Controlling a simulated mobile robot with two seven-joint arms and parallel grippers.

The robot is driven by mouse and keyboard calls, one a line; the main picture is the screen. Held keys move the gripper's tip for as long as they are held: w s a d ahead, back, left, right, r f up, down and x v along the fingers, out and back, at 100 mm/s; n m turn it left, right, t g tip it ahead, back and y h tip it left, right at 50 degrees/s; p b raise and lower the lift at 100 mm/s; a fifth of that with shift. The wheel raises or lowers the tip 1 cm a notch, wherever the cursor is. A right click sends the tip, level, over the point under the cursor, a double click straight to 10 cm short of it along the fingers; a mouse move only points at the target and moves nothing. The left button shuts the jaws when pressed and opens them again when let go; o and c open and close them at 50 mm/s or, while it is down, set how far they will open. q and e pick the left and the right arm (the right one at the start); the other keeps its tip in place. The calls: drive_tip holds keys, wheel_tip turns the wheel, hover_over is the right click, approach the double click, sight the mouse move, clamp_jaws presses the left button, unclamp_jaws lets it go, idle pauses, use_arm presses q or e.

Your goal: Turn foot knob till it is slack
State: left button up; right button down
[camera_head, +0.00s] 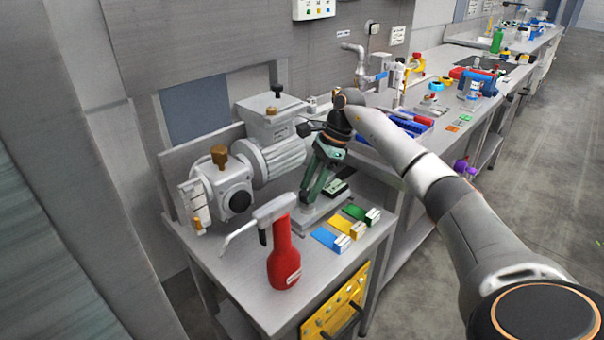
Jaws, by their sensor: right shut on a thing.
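My right gripper (309,193) reaches in from the right and points down beside the motor end of the grey pump unit (276,155). Its green fingers are shut low down, just above a light grey foot plate (328,206) on the bench. The foot knob is between the fingers and is hidden by them, so I cannot make out its shape or how tight it sits. The pump unit has a round-faced head with a brass cap at its left and a box with a black knob on top. My left gripper is not in view.
A red oil can (284,258) with a grey spout stands at the bench front. Blue, yellow and green tags (352,228) lie right of it. A yellow panel (335,306) hangs on the bench front. A crowded bench (452,120) runs back right; the floor there is clear.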

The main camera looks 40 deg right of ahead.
drive_tip(key=shift+s+a, duration=0.15)
drive_tip(key=shift+s, duration=0.15)
